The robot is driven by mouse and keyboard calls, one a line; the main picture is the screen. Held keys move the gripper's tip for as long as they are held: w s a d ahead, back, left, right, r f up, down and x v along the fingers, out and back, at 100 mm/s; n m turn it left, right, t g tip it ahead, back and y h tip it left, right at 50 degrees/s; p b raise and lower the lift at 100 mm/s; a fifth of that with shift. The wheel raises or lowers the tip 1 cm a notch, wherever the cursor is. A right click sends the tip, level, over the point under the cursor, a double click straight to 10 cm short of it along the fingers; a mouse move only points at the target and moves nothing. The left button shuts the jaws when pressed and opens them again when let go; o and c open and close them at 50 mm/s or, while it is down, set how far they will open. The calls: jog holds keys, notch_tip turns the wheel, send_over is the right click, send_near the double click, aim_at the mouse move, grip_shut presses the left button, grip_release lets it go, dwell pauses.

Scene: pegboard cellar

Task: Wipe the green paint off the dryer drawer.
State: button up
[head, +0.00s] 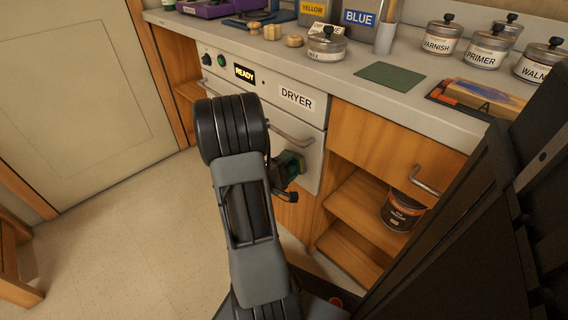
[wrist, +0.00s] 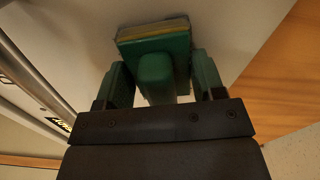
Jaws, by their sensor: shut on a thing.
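The dryer drawer (head: 308,160) is a pale front panel with a bar handle (head: 290,133), under the label "DRYER". It also fills much of the wrist view (wrist: 75,35). My gripper (wrist: 163,78) is shut on a green wiping block (wrist: 155,45), which has a raised green grip and a yellowish layer on its far side. In the head view, the block (head: 289,161) is by the right part of the drawer front, below the handle. The layer faces the panel, but I cannot tell if it touches. I see no green paint; my arm and the block hide part of the front.
The counter (head: 420,118) above holds a green mat (head: 390,74), lidded jars (head: 443,38) and a tray with a block (head: 485,97). Right of the dryer is an open shelf with a dark can (head: 402,212). The floor (head: 120,240) at left is clear.

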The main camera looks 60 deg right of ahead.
aim_at(280, 149)
jog(key=shift+s+a, duration=0.15)
jog(key=shift+s, duration=0.2)
jog(key=shift+f, duration=0.1)
jog(key=shift+b, duration=0.3)
jog(key=shift+w+d+r+b, duration=0.1)
jog(key=shift+w+d+b, duration=0.25)
jog(key=shift+w, duration=0.6)
jog(key=shift+w+d+r+b, duration=0.1)
jog(key=shift+w+d, duration=0.4)
jog(key=shift+w, duration=0.4)
jog(key=shift+w+d+b, duration=0.25)
jog(key=shift+w+d, duration=0.05)
jog(key=shift+w, duration=0.65)
jog(key=shift+w+d+b, duration=0.25)
jog(key=shift+w, duration=0.7)
jog(key=v, duration=0.6)
jog(key=shift+a+f, duration=0.1)
